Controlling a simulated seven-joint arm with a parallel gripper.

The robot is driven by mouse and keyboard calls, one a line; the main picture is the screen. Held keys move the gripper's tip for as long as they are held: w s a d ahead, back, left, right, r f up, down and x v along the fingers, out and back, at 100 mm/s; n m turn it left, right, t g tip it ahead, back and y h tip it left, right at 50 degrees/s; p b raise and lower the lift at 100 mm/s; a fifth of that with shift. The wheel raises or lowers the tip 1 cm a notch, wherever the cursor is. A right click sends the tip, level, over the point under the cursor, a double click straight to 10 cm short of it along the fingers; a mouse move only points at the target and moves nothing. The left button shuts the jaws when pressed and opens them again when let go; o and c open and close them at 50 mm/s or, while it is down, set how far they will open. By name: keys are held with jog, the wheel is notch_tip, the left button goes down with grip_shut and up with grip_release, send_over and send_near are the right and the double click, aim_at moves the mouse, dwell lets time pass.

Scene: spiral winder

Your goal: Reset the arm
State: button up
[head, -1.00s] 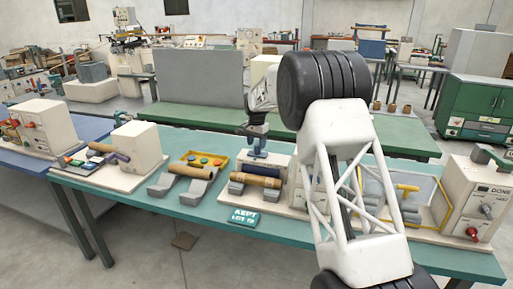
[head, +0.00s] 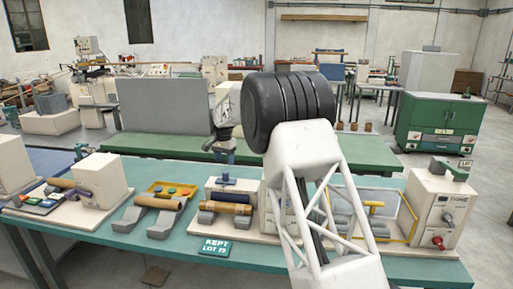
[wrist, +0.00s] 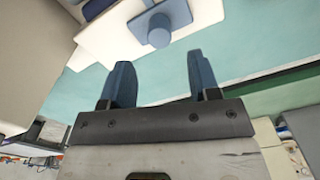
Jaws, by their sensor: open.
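My gripper (head: 222,152) hangs over the back of the teal bench, at the end of my bent white arm. In the wrist view its two blue fingers (wrist: 160,75) are apart with nothing between them. A round blue knob on a square blue plate (wrist: 160,32) lies beyond the fingertips, apart from them. In the head view the same blue knob (head: 229,180) stands on a white box below my gripper. My arm hides part of the machine to the right of it.
The teal bench (head: 120,238) carries a tan roll (head: 159,201) on grey cradles, a brown roll (head: 224,208), a yellow tray (head: 172,188), a "KEPT LOT" sign (head: 215,247) and a white control box (head: 440,213) with a red knob. A yellow frame (head: 408,215) stands beside it. A grey panel (head: 172,105) stands behind.

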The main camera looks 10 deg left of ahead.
jog(key=s+d+r+n+t, duration=0.1)
jog(key=s+d+r, duration=0.7)
jog(key=d, duration=0.4)
jog(key=s+d+r, duration=0.8)
jog(key=s+d, duration=0.1)
jog(key=d, duration=0.4)
jog(key=s+d+r+n, duration=0.1)
jog(key=s+d+r, duration=0.1)
jog(key=s+d, duration=0.65)
jog(key=s+d+r, duration=0.1)
jog(key=s+d, duration=0.4)
jog(key=s, duration=0.6)
jog(key=s+d+f, duration=0.3)
jog(key=s, duration=0.6)
jog(key=s+d+f+n+t, duration=0.1)
jog(key=s+d+f, duration=0.2)
jog(key=s, duration=0.7)
jog(key=s+d+f, duration=0.3)
jog(key=s+d, duration=0.2)
jog(key=s, duration=0.5)
jog(key=shift+f+t, duration=0.2)
jog(key=shift+t, duration=0.1)
